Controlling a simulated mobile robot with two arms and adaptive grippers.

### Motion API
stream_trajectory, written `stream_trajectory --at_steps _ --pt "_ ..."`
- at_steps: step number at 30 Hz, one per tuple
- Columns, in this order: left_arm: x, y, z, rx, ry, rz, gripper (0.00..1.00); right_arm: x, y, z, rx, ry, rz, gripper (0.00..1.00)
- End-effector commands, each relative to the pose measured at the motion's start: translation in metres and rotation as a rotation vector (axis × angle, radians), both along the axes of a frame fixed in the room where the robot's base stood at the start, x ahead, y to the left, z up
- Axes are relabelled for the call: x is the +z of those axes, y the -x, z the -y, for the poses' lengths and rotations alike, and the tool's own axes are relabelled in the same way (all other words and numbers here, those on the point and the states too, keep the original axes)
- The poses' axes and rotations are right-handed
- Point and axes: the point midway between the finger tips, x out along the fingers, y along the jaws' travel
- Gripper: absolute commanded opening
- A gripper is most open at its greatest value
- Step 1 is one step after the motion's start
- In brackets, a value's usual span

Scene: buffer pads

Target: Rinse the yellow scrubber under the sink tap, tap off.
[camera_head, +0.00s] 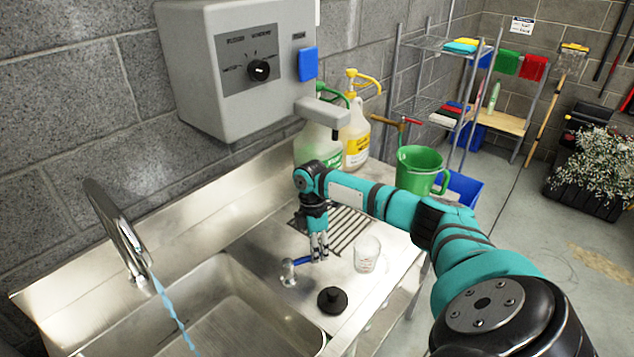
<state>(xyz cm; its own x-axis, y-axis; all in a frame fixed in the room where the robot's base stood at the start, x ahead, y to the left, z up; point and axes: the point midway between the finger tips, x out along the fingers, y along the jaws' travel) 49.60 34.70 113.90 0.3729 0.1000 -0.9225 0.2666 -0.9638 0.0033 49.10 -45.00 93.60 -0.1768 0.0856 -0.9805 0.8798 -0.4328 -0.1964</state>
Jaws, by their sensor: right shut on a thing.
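The metal sink tap (122,235) stands over the basin at left, and a blue stream of water (173,315) runs from its spout into the sink (228,272). A small valve with a blue lever (302,261) stands on the steel counter right of the basin. My right gripper (319,254) points down and is shut at the end of this lever; its fingers partly hide the contact. I cannot make out a yellow scrubber in the basin or on the counter. My left gripper is out of view.
A clear cup (367,254) and a black plug (332,300) stand close to my right gripper. A drain grate (345,225) lies behind it. A grey dispenser box (235,70) hangs above, with pump jugs (355,135) below.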

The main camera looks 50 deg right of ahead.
Motion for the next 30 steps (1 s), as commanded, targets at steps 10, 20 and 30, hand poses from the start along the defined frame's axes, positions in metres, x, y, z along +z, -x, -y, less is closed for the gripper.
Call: stream_trajectory --at_steps 10,20,30 --pt "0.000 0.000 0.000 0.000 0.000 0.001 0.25 0.002 -0.002 0.000 -0.003 -0.001 0.005 0.39" --pt "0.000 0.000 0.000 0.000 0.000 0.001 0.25 0.011 -0.003 0.001 -0.002 -0.001 0.005 0.39" --pt "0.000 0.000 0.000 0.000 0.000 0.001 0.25 0.079 -0.016 0.007 -0.003 0.000 0.008 0.39"
